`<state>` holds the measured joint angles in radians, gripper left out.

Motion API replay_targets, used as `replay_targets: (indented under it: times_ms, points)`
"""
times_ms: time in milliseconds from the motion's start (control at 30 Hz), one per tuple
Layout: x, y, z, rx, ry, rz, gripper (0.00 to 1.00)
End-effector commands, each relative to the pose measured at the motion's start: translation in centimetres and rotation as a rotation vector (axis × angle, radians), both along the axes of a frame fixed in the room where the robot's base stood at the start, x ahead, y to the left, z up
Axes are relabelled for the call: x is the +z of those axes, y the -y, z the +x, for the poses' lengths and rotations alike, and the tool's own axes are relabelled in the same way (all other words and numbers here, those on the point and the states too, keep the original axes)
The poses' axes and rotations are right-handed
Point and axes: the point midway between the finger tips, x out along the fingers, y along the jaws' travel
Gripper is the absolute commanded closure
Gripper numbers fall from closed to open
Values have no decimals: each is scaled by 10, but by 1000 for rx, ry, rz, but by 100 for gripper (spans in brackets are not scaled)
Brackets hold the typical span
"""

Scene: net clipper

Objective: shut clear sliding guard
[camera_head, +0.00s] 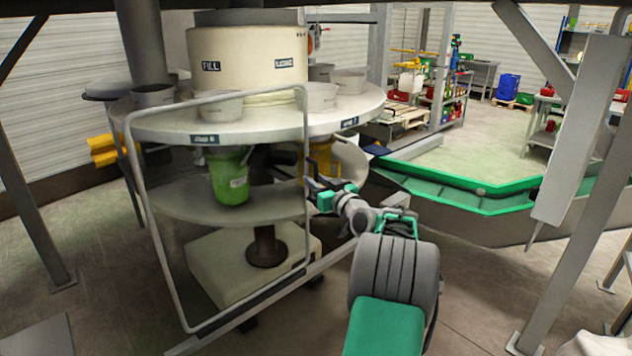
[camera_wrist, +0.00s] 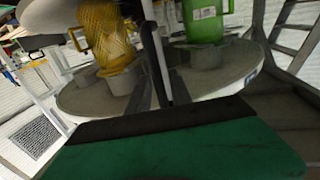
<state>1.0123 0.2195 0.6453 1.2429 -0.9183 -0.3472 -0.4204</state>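The clear sliding guard (camera_head: 142,215) is a see-through panel in a rounded grey tube frame. It stands in front of the left and middle of the round filling machine. The right part of the machine is not covered by it. My gripper (camera_head: 312,182) is at the guard's right upright tube, about halfway up. In the wrist view, a grey upright bar (camera_wrist: 149,50) runs beside a dark finger of my gripper (camera_wrist: 172,85). Whether the fingers are closed around the tube or only beside it cannot be told.
Behind the guard are a green bucket (camera_head: 231,178) and a yellow netted bucket (camera_head: 322,152), under the round upper table (camera_head: 165,124) with several grey cups. A green-edged conveyor (camera_head: 470,190) lies to the right. A slanted grey post (camera_head: 580,130) stands at far right.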

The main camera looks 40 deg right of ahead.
Motion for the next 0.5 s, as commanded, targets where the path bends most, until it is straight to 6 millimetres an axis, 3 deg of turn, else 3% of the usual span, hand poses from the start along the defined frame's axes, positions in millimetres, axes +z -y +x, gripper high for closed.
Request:
replay_targets:
  times_ms: [300, 500]
  points:
    - [0, 0, 0, 0, 0, 0, 100]
    - [0, 0, 0, 0, 0, 0, 100]
